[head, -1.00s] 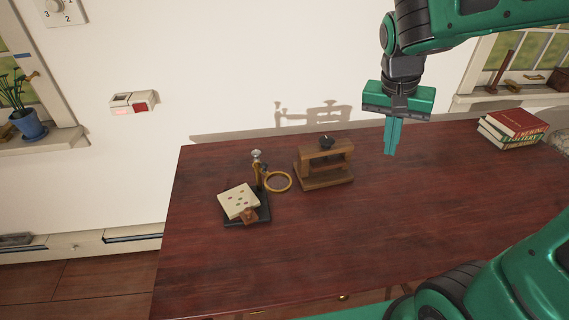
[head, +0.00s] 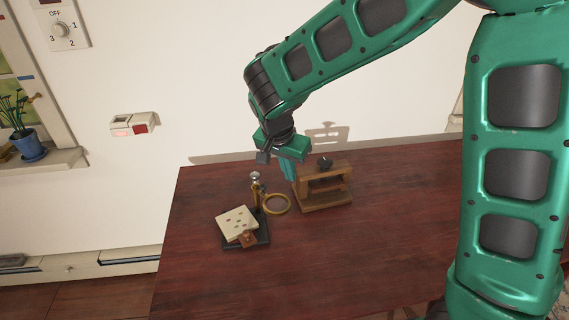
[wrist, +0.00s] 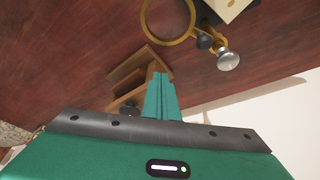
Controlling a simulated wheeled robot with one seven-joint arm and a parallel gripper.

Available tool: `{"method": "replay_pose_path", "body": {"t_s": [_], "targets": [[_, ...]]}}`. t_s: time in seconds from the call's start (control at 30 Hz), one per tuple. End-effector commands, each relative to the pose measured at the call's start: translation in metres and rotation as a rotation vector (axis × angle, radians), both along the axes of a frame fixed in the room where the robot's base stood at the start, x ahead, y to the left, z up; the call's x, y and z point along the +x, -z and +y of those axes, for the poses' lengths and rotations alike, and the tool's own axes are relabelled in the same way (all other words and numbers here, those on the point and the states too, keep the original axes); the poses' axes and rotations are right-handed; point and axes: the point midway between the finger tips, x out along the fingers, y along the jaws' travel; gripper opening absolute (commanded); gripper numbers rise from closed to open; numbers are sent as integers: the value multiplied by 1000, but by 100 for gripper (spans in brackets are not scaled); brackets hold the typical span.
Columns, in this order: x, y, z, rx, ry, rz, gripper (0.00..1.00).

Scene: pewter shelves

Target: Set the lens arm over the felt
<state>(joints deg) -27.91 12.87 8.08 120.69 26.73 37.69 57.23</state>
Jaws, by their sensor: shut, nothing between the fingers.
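The lens arm ends in a brass ring (head: 277,204), which juts out to the right of its post (head: 256,190), over bare table rather than over the felt. The post has a silver knob (head: 255,175) on top. The cream felt pad (head: 236,222) with small coloured spots lies on a dark base left of the post. In the wrist view the ring (wrist: 167,38) and silver knob (wrist: 228,60) show beyond my fingers. My gripper (head: 290,175) is shut and empty, pointing down, above and behind the ring and beside the wooden frame.
A wooden frame (head: 322,198) with a black knob stands close right of the ring, near my fingers. A small brown block (head: 247,239) sits at the felt's front edge. The dark red table (head: 350,255) is clear in front. The wall is close behind.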

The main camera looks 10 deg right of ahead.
Motion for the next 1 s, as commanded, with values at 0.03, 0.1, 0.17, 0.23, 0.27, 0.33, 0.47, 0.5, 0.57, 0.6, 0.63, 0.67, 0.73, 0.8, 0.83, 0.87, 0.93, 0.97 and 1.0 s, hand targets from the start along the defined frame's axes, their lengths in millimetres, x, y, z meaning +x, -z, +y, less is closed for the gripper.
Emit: {"method": "replay_pose_path", "body": {"t_s": [0.03, 0.1, 0.17, 0.23, 0.27, 0.33, 0.47, 0.5, 0.57, 0.6, 0.63, 0.67, 0.73, 0.8, 0.83, 0.87, 0.93, 0.97, 1.0], "targets": [[2, 10, -3, -2, 2, 3, 0], [5, 23, -6, -3, 3, 4, 0], [8, 32, -8, -1, 2, 2, 0], [-2, 29, 2, 1, -5, -1, 0], [-5, 29, 4, 1, -3, -2, 0], [-12, 29, 9, 0, -3, -2, 0], [-20, 29, 15, 0, 0, 0, 0], [-21, 29, 16, 0, 0, 0, 0], [-22, 29, 17, 0, 0, 0, 0], [-23, 29, 18, 0, 1, 0, 0], [-23, 29, 18, 0, 1, 0, 0], [-23, 29, 18, 0, 1, 0, 0], [-23, 29, 18, 0, 1, 0, 0], [-23, 29, 18, 0, 1, 0, 0], [-23, 29, 18, 0, 1, 0, 0], [-23, 29, 26, 0, -3, 0, 0], [-24, 29, 22, 0, 0, 0, 0], [-24, 29, 21, 0, 0, 0, 0], [-24, 29, 22, 0, 1, 0, 0]]}}
